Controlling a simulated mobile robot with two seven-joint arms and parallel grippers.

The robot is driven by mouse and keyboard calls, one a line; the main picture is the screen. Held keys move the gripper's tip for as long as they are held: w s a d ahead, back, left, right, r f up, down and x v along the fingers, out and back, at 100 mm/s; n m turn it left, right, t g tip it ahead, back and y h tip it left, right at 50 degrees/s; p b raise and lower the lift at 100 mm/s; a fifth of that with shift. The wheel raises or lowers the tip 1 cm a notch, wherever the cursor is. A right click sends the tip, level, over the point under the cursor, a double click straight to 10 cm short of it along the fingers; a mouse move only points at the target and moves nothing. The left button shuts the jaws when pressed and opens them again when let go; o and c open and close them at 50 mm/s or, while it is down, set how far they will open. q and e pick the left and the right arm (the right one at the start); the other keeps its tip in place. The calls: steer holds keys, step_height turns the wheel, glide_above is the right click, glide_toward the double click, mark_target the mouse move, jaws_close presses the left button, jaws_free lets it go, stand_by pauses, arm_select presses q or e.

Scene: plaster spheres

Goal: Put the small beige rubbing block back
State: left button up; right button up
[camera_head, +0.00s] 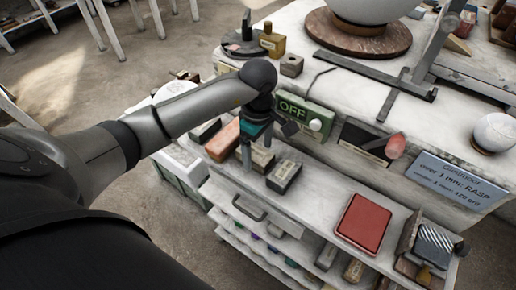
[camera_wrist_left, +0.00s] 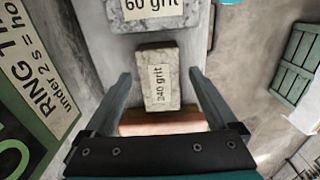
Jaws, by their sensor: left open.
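A small beige-grey block labelled "240 grit" (camera_wrist_left: 160,92) lies on the pale shelf (camera_head: 325,200). It also shows partly hidden behind my gripper in the head view (camera_head: 262,161). My left gripper (camera_head: 257,154) is open above it. In the left wrist view, the fingers (camera_wrist_left: 160,74) stand on either side of the block with a narrow gap at each side. A larger block labelled "60 grit" (camera_wrist_left: 146,12) lies beyond it and shows in the head view (camera_head: 284,177). My right gripper is not in view.
A reddish block (camera_head: 223,140) and a dark block (camera_head: 205,130) lie in the same row. A green "OFF" box (camera_head: 306,117) stands behind the row. A red pad (camera_head: 362,222) lies farther right. The shelf between the "60 grit" block and the pad is clear.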

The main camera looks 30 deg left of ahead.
mark_target(258, 154)
arm_select(q)
step_height(258, 154, up, 12)
stand_by(0.4)
steer(key=shift+r, duration=0.1)
